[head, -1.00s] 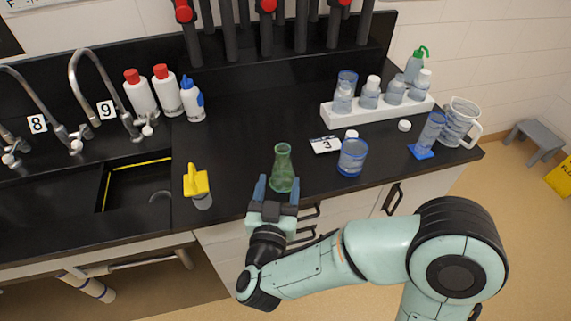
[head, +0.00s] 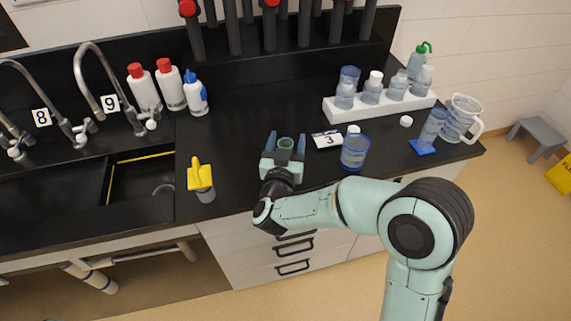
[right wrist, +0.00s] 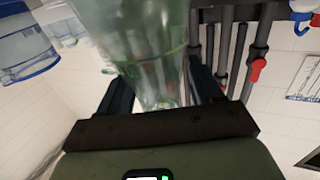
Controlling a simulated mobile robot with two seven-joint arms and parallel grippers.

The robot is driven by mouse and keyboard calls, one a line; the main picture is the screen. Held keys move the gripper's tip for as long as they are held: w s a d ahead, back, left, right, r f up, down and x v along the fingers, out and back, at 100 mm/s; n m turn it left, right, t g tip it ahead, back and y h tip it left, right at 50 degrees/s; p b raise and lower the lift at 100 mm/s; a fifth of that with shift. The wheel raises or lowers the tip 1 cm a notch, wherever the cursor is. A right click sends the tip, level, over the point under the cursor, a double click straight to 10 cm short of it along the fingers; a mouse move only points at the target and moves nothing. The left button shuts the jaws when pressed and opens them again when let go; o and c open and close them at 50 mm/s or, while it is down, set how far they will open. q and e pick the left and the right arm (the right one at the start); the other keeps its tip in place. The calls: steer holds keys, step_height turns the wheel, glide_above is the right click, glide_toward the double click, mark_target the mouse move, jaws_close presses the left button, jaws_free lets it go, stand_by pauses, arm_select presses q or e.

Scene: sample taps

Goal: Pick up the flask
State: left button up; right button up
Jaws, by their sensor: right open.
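The flask (head: 286,143) is green, clear glass on the black counter; in the head view only its round mouth shows above my right gripper (head: 285,148). The gripper hides the rest of it. The gripper is open, with one blue-grey finger on each side of the flask. In the right wrist view the flask (right wrist: 150,45) stands large and close between the two dark fingers. I cannot tell whether either finger touches the glass. My left gripper is not in view.
A yellow-topped item (head: 200,178) stands left, beside the sink (head: 140,180). A white rack (head: 380,106) with bottles is at back right. Counter behind the flask is clear.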

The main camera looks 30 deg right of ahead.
jaws_close()
